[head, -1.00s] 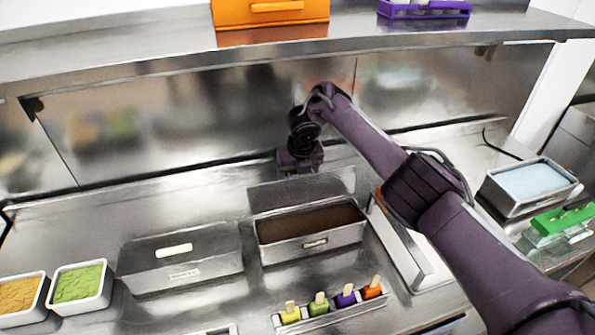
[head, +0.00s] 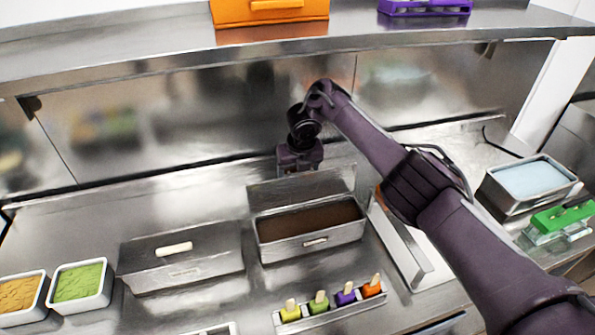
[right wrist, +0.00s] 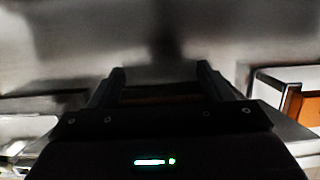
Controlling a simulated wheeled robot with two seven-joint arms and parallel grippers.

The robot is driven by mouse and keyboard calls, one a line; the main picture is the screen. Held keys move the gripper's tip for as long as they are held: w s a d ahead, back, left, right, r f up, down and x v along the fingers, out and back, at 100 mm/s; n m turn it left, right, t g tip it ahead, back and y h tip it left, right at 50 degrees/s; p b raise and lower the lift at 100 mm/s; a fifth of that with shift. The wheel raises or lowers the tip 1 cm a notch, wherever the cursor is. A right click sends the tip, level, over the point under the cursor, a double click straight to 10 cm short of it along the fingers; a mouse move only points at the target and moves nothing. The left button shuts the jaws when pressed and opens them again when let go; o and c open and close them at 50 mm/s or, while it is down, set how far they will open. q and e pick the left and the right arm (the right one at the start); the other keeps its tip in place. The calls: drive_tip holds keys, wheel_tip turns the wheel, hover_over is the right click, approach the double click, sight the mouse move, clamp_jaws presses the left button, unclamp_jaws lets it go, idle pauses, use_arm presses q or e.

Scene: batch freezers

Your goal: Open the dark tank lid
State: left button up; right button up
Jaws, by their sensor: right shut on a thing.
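The dark tank (head: 312,243) is a steel box with dark brown contents, at the middle of the counter in the head view. Its steel lid (head: 300,191) stands raised along the tank's back edge, tilted well open. My right gripper (head: 300,168) is behind the lid's upper edge, pointing down, with its fingertips hidden by the lid. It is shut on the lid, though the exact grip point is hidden. In the right wrist view the two fingers (right wrist: 162,82) stand apart before a blurred grey surface. My left gripper is not in view.
A second steel tank with a closed lid (head: 178,258) and white handle stands to the left. Tubs of green (head: 80,284) and tan (head: 20,296) sit farther left. Several popsicles stand in a front rack (head: 330,312). A light blue tub (head: 528,180) is at right. A shelf (head: 160,60) overhangs behind.

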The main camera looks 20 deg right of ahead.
drive_tip(key=shift+s+f, duration=0.3)
drive_tip(key=shift+f, duration=0.15)
drive_tip(key=o, duration=1.4)
drive_tip(key=shift+r, duration=0.25)
